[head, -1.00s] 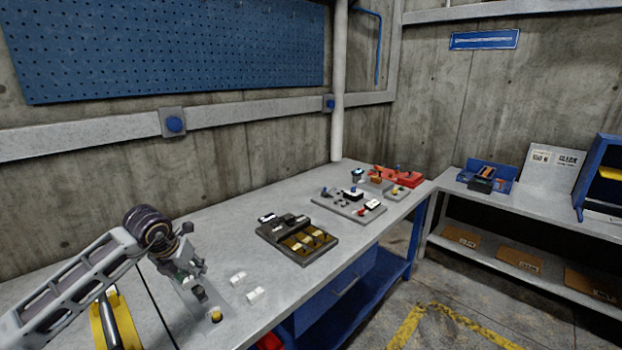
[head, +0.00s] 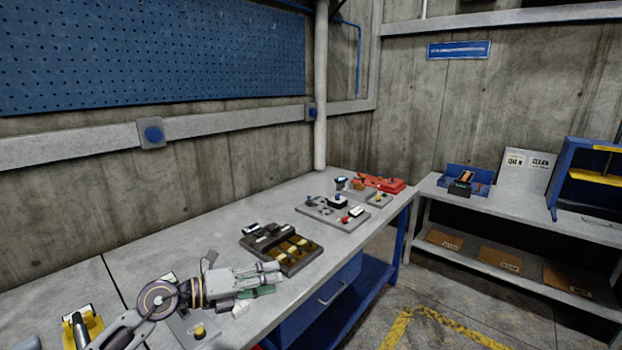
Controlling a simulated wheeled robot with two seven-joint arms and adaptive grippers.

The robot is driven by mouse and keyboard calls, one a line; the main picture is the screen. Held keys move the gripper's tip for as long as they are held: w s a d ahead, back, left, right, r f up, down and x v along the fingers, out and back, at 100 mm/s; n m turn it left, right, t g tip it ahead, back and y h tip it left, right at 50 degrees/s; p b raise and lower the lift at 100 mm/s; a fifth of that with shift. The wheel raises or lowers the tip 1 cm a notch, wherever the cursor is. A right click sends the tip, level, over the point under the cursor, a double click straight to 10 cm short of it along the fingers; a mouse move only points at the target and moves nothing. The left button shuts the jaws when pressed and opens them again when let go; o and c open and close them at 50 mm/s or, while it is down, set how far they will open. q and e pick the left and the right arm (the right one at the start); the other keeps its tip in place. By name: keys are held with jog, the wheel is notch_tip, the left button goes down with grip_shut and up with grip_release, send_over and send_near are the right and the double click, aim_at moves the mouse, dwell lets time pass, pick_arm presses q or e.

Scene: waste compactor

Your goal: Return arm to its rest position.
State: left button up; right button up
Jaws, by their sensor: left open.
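My left arm comes in at the lower left over the grey workbench (head: 75,262). My left gripper (head: 277,277) is open, its fingers pointing right, near the bench's front edge. I see nothing between its fingers. It is just in front of a dark tray (head: 301,263) with yellowish compartments; I cannot tell its height above the bench. A grey panel with a yellow button (head: 199,332) lies below the wrist and is partly covered by it. A small white piece (head: 240,309) shows under the gripper. My right gripper is not in view.
A grey board (head: 318,211) with small parts and a red case (head: 378,184) lie farther along the bench. A yellow-and-black item (head: 82,326) stands at lower left. A side shelf (head: 505,208) holds a blue bin (head: 468,176). Floor between bench and shelf is clear.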

pick_arm(q)
notch_tip(320, 180, up, 7)
jog(key=n+t+h, duration=0.2)
jog(key=n+t, duration=0.5)
jog(key=w+a+n+t+y, duration=0.1)
jog(key=a+n+t+y, duration=0.6)
jog(key=n, duration=0.4)
jog(key=s+a+f+n+g+y, duration=0.2)
jog(key=a+f+n+g+y, duration=0.2)
jog(key=a+f+n+y, duration=0.25)
jog(key=s+a+f+n+g+y, duration=0.25)
jog(key=f+n+y, duration=0.35)
jog(key=f, duration=0.4)
jog(key=s+d+f+n+g+h, duration=0.35)
jog(key=s+f+g, duration=0.85)
jog(key=s+f, duration=0.6)
jog(key=s+f+g, duration=0.1)
jog(key=s+f, duration=0.1)
jog(key=f, duration=1.4)
jog(key=s+f, duration=0.3)
jog(key=f, duration=1.2)
jog(key=s+a+f, duration=0.2)
jog(key=s+f, duration=0.8)
jog(key=s+a+f+m+g, duration=0.1)
jog(key=s+a+f, duration=0.2)
jog(key=s+f, duration=0.7)
jog(key=shift+s, duration=0.8)
